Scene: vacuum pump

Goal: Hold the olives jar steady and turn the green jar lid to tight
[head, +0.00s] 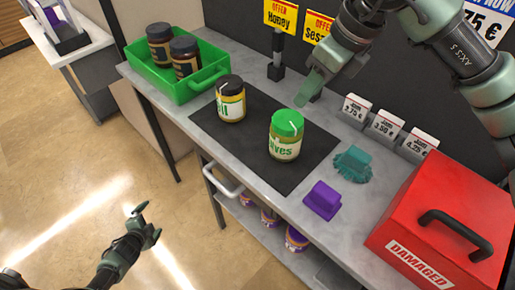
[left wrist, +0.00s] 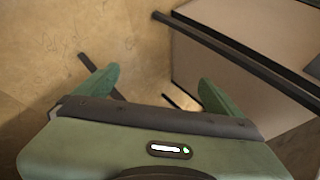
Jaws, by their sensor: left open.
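The olives jar (head: 285,148) stands upright on a dark mat (head: 296,183) on the counter. Its green lid (head: 287,122) sits on top and bears a white mark; how tight it is cannot be told. My left gripper (head: 147,222) is open and empty, low over the floor in front of the counter, well away from the jar. Its two green fingers show apart in the left wrist view (left wrist: 160,90), with only floor and furniture beyond. My right gripper (head: 312,86) is above and behind the jar, apart from it; its finger gap is not clear.
A jar with a black lid (head: 230,98) stands left on the mat. A green crate (head: 190,88) holds two dark jars. Teal (head: 352,162) and purple (head: 322,200) items, price cards (head: 387,125) and a red box (head: 440,225) lie right. Jars fill a lower shelf.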

